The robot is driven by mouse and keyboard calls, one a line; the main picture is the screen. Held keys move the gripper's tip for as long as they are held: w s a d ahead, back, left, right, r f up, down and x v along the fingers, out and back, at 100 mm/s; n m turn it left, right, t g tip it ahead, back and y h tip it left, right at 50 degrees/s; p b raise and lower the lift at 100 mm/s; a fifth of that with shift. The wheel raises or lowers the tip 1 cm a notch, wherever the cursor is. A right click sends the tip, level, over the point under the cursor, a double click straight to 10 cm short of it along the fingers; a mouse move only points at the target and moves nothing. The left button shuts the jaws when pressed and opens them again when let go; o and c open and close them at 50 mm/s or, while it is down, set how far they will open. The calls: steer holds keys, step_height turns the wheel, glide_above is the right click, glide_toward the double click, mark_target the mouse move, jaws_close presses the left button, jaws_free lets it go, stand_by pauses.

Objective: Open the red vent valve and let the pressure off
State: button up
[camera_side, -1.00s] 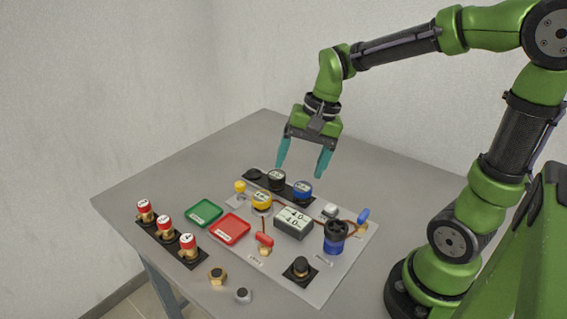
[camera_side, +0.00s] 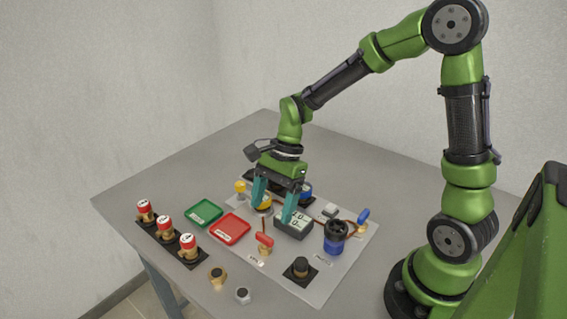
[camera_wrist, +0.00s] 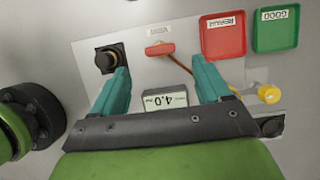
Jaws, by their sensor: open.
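The red vent valve (camera_side: 264,240) has a red lever handle on a brass body and stands on the light panel (camera_side: 318,290), in front of the grey display box. In the wrist view the red handle (camera_wrist: 160,49) lies ahead of the fingertips, roughly between them. My gripper (camera_side: 271,217) is open, its teal fingers pointing down over the panel behind the valve, apart from the handle. The fingers (camera_wrist: 160,78) also show in the wrist view with nothing between them. The display box (camera_wrist: 165,99) reads 4.0 and sits below the gap. The handle is fully visible.
The red tray (camera_side: 230,229) and green tray (camera_side: 204,213) lie left of the valve. Red-capped brass parts (camera_side: 164,225) stand at far left. The back of the table is clear.

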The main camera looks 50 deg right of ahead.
mark_target(264, 236)
steer(key=x, duration=0.6)
steer(key=shift+a+f, duration=0.15)
steer(key=shift+f, duration=0.25)
steer(key=c, duration=1)
steer(key=shift+c, duration=0.2)
